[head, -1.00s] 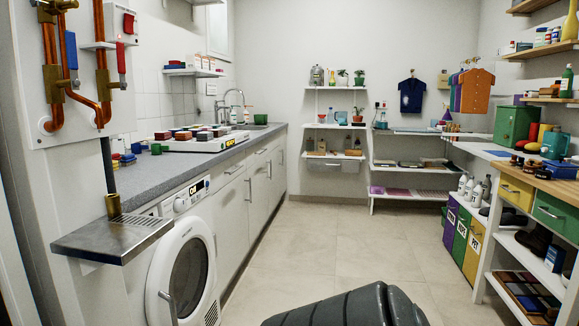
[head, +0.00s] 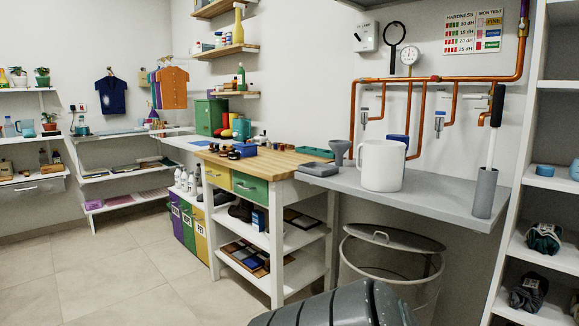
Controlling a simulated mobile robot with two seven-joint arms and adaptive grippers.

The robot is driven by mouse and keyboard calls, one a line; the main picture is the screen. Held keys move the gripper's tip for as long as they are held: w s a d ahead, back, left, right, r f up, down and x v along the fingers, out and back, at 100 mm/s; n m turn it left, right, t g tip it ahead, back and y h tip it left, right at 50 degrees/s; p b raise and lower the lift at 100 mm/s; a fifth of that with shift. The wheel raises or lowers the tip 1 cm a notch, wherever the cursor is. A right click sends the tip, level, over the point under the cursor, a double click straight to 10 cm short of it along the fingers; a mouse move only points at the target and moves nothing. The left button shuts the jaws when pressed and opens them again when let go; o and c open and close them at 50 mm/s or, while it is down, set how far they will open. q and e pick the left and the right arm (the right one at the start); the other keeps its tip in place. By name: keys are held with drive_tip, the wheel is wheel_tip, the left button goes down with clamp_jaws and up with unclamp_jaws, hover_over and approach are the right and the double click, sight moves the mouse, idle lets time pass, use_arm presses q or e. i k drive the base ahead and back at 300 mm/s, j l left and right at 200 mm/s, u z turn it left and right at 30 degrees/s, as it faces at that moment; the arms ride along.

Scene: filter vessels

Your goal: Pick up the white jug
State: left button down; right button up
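A white jug (head: 381,166) stands upright on a grey shelf (head: 430,203) in the right half of the head view. A dark grey rounded part at the bottom middle looks like my own body. Neither of my grippers shows in the head view, and nothing is touching the jug.
A grey funnel (head: 340,150) and a grey tray (head: 316,169) are left of the jug. A tall grey cylinder with a black-handled rod (head: 486,190) stands to its right. Copper pipes (head: 440,80) run behind. A round bin (head: 390,258) is below. The left floor (head: 120,265) is clear.

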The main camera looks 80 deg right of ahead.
sight(382, 162)
drive_tip(key=z, duration=3.1)
drive_tip(key=i+z, duration=0.2)
drive_tip(key=i, duration=0.05)
